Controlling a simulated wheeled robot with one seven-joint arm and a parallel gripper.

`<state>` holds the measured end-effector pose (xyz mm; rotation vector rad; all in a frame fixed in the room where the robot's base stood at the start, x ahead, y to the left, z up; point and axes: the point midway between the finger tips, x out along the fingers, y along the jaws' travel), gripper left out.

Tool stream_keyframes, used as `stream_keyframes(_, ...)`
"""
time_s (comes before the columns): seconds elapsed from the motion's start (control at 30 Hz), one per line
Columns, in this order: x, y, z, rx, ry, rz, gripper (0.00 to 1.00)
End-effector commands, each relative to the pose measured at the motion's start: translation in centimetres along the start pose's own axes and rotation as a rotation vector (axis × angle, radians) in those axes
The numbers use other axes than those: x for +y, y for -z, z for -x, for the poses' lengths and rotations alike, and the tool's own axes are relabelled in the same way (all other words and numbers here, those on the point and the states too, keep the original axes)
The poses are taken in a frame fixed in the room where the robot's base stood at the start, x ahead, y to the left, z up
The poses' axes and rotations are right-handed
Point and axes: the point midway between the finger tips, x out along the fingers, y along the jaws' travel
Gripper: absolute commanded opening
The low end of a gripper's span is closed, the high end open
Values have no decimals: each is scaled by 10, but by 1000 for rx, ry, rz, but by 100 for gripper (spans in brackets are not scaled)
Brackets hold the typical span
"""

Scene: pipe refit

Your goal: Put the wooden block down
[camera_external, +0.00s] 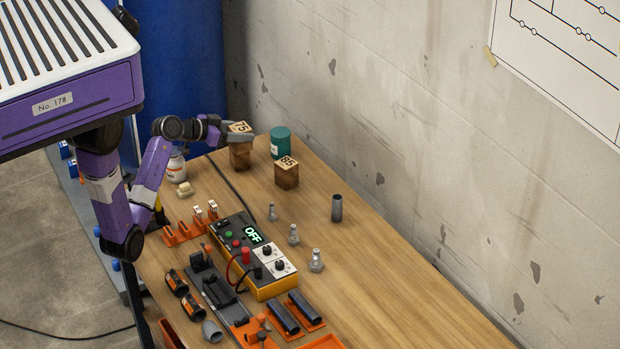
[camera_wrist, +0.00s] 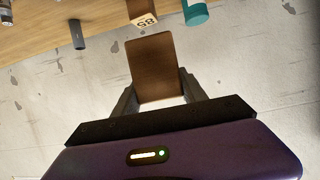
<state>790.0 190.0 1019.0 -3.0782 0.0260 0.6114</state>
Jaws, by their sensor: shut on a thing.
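A wooden block marked 75 (camera_external: 240,152) is between the fingers of my gripper (camera_external: 241,138), at the far left part of the bench. In the wrist view the block (camera_wrist: 154,68) fills the space between the two dark fingers of my gripper (camera_wrist: 156,92). My gripper is shut on it. I cannot tell whether its underside touches the bench top (camera_external: 370,275). A second wooden block marked 85 (camera_external: 286,174) stands on the bench to the right, apart from the held one. It also shows in the wrist view (camera_wrist: 143,18).
A teal canister (camera_external: 281,143) stands close behind the blocks, by the wall. A white jar (camera_external: 177,168) and a small pale block (camera_external: 185,189) are to the left. Nearer are a control box (camera_external: 252,260), several bolts (camera_external: 294,235) and a dark upright tube (camera_external: 337,208). The right bench is clear.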

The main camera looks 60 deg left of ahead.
Motion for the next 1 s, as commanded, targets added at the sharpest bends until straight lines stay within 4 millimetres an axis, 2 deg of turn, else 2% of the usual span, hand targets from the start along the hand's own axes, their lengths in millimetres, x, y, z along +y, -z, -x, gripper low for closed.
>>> stream_keyframes(0.2,4,23,4,4,-11,-8,5)
stream_keyframes(0.37,13,51,-10,6,-46,-24,5)
stream_keyframes(0.47,12,70,-33,6,-54,-27,5)
stream_keyframes(0.57,2,90,-62,5,-23,-13,5)
stream_keyframes(0.7,-18,122,-103,6,81,30,5)
stream_keyframes(0.8,-34,148,-126,6,186,73,5)
stream_keyframes(1.0,-68,186,-148,5,415,170,5)
